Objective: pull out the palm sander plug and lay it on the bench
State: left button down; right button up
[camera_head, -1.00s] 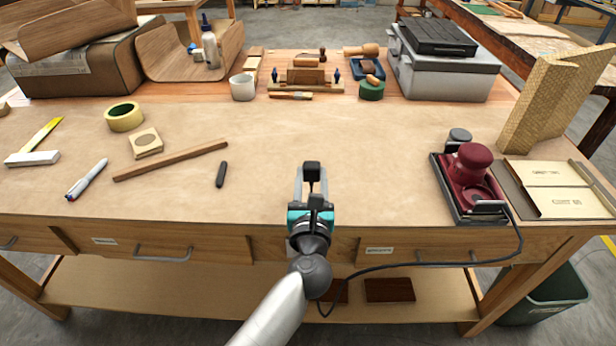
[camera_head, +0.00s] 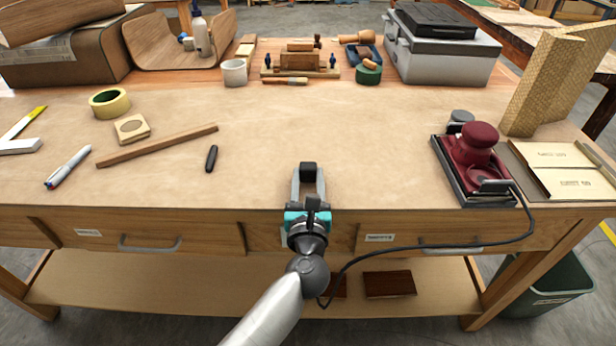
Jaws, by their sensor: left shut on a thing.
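The red palm sander (camera_head: 474,157) sits on its black base at the right end of the bench (camera_head: 370,140). Its black cord (camera_head: 440,246) hangs over the front edge, loops below it, and passes out of sight behind my left arm. My left gripper (camera_head: 308,174) is at the bench's front edge, in the middle of the view, pointing away from me. It is shut on a small black piece at its fingertips, which looks like the plug (camera_head: 308,171). The cord's join to it is hidden. My right gripper is not in view.
The middle of the bench top is clear. A black stick (camera_head: 211,158), a wooden strip (camera_head: 158,146), a tape roll (camera_head: 109,103) and a pen (camera_head: 68,167) lie to the left. A wooden plane (camera_head: 300,61) and a grey case (camera_head: 441,52) stand at the back.

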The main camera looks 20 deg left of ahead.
pick_arm(q)
jog(key=shift+f+b, duration=0.3)
jog(key=shift+f, duration=0.05)
dwell(0.8)
jog(key=shift+c, duration=1.7)
grip_release()
jog(key=v, duration=1.2)
jog(key=shift+r, duration=0.1)
